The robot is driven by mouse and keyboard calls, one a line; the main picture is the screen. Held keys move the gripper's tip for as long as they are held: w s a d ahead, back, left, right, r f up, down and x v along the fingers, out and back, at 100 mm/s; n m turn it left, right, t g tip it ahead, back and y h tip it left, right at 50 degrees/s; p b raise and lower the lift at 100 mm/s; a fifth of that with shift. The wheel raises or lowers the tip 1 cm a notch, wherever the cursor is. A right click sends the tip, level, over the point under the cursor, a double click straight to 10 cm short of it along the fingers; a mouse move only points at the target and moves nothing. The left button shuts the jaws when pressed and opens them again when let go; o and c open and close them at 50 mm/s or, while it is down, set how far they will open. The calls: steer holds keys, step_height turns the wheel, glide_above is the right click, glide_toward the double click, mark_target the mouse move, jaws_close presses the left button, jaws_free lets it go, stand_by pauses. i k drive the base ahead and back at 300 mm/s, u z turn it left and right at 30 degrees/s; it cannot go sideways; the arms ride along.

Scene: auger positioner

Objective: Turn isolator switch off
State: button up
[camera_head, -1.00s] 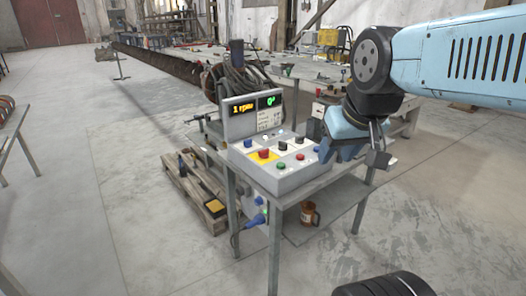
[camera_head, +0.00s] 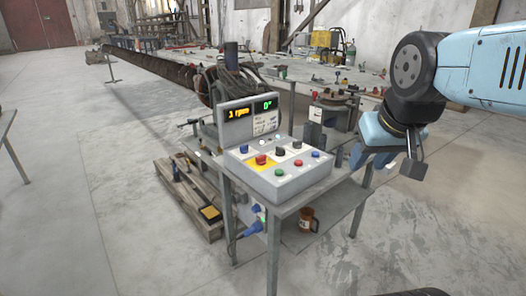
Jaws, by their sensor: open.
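The grey control console (camera_head: 285,181) stands on a small metal table, with a display panel (camera_head: 252,118) at its back reading "1 rpm" and "0°". Its sloped top carries several coloured buttons and knobs, including a red button (camera_head: 261,160) on a yellow patch. I cannot tell which control is the isolator switch. A box with a green light and a blue plug (camera_head: 251,228) is partly hidden below the tabletop. My gripper (camera_head: 374,157) is open and empty, right of the console and apart from it. Its fingertips are hard to make out.
The small table (camera_head: 312,196) has thin legs and a lower shelf with a brown mug (camera_head: 308,219). A wooden pallet (camera_head: 190,197) lies to its left. A long auger (camera_head: 160,72) and a larger workbench (camera_head: 345,80) stand behind. The floor in front is mostly clear.

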mark_target(261, 160)
steer(key=z, duration=0.05)
steer(key=i, duration=1)
steer(key=u, duration=0.1)
